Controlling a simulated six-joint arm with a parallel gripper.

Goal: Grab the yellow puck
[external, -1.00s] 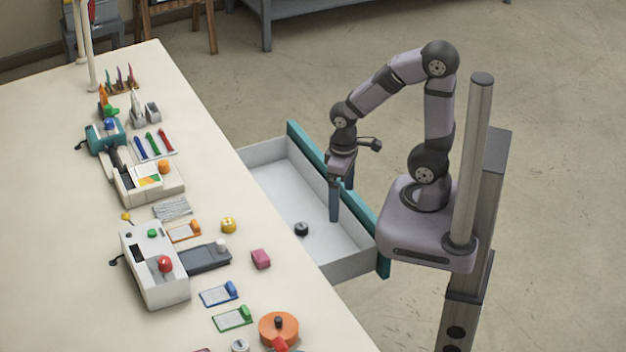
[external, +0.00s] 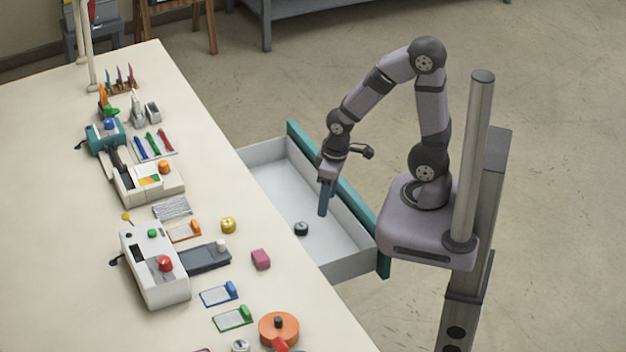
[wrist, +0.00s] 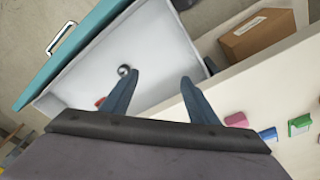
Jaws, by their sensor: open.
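The yellow puck (external: 228,225) sits on the white table, left of the open drawer, in the external view. I cannot make it out in the wrist view. My gripper (external: 323,212) is open and empty, pointing down over the open drawer (external: 285,205), to the right of the puck and well apart from it. In the wrist view my two fingers (wrist: 160,78) are spread with nothing between them.
The drawer holds a small black round object (external: 301,229) and a red item (wrist: 100,102). A pink block (external: 261,259), an orange-framed card (external: 184,232) and a dark grey device (external: 205,258) surround the puck. A brown box (wrist: 258,35) shows in the wrist view.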

